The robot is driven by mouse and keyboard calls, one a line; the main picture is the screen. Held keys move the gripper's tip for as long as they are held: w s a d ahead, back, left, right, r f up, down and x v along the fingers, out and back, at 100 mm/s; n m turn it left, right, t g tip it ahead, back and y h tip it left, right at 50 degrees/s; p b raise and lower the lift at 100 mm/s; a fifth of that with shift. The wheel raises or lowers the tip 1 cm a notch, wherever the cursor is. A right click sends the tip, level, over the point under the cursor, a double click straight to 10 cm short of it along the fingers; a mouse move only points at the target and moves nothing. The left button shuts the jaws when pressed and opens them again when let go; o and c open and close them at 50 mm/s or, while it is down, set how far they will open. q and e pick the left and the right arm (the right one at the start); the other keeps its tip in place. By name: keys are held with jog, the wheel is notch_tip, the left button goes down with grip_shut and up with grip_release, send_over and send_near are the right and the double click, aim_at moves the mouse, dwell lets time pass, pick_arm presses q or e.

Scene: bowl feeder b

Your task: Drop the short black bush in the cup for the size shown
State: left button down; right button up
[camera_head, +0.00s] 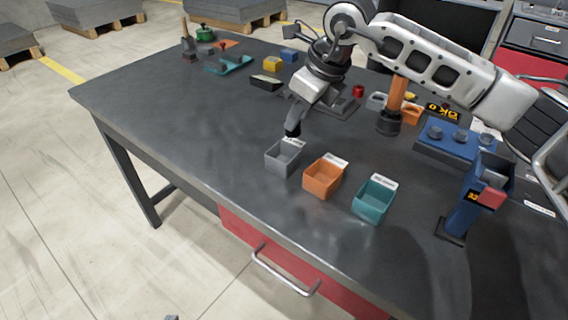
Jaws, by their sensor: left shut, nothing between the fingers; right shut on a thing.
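My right gripper (293,128) is shut on a small black piece, which looks like the black bush. It hangs just above and behind the grey cup (283,158). The fingers and the piece merge in dark tones, so its length and outline cannot be told. An orange cup (322,179) and a teal cup (373,200) stand in a row to the right of the grey one. Each cup has a white label at its back edge, too small to read. A black display (443,111) with yellow characters stands behind. A sliver of my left gripper (172,318) shows at the bottom edge.
A blue block with round pegs (450,149) and a blue post with a red part (466,205) stand at the right. An orange column (396,95) stands behind the cups. Yellow, blue and black blocks lie farther back. The table's left and middle (180,110) are clear.

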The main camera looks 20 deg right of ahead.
jog(key=shift+f, duration=0.15)
jog(key=o, duration=1.1)
jog(key=shift+d+r, duration=0.1)
jog(key=shift+r, duration=0.1)
jog(key=v, duration=1.5)
jog(key=shift+s+r, duration=0.2)
jog(key=shift+s, duration=0.05)
